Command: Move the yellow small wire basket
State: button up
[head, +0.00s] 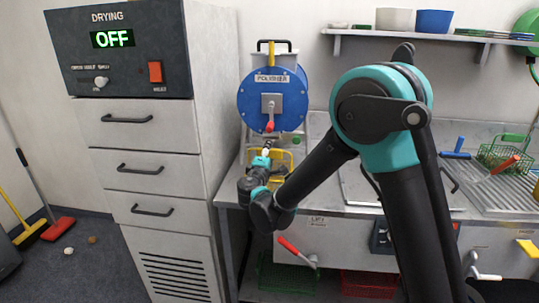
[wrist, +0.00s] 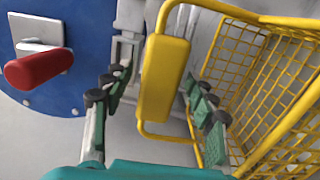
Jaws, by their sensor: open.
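The yellow small wire basket (head: 287,157) is below the blue polisher, partly hidden behind my gripper (head: 265,152) in the head view. In the wrist view the basket's mesh (wrist: 283,85) fills the right side. Its solid yellow grip (wrist: 163,78) on the wire handle runs up the middle. My gripper (wrist: 160,92) is open, with one green-padded finger on each side of this grip. Gaps show on both sides, so the fingers appear apart from it.
The blue polisher drum (head: 285,98) is just above the basket; its red knob (wrist: 38,68) is close at left in the wrist view. A drying cabinet (head: 150,130) stands at left. A sink counter (head: 325,205) extends right, with a green basket (head: 500,155). A red-handled lever (head: 290,244) sticks out below.

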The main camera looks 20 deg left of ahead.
jog(key=s+d, duration=0.1)
jog(key=s, duration=1.1)
jog(key=shift+d, duration=0.25)
